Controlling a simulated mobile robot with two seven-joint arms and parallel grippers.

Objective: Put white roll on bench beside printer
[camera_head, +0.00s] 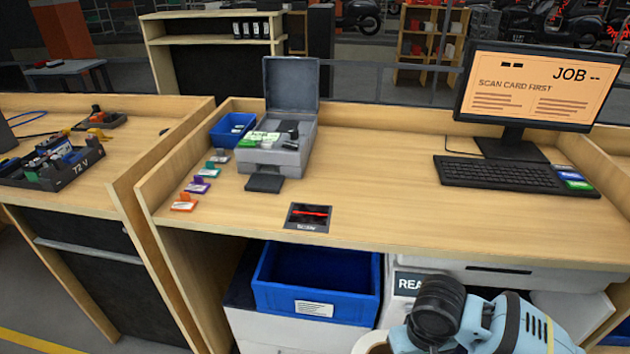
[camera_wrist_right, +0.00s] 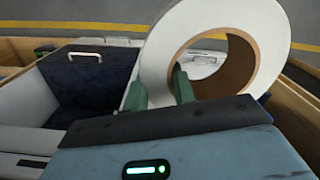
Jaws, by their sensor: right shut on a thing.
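The white roll (camera_wrist_right: 158,52), a wide ring with a brown cardboard core, stands on edge in the right wrist view. My right gripper (camera_wrist_right: 159,88) is shut on its rim with green fingers. In the head view only a sliver of the roll (camera_head: 370,343) shows at the bottom edge, beside my blue right arm, low in front of the bench. The grey printer (camera_head: 273,157) stands on the bench (camera_head: 385,205) at the back left with its lid up. My left gripper is not in view.
A blue bin (camera_head: 232,129) stands left of the printer, with several coloured cards along the left edge. A scan pad (camera_head: 308,217) lies near the front edge. A monitor (camera_head: 541,86) and keyboard (camera_head: 502,174) occupy the right. The bench between printer and keyboard is clear.

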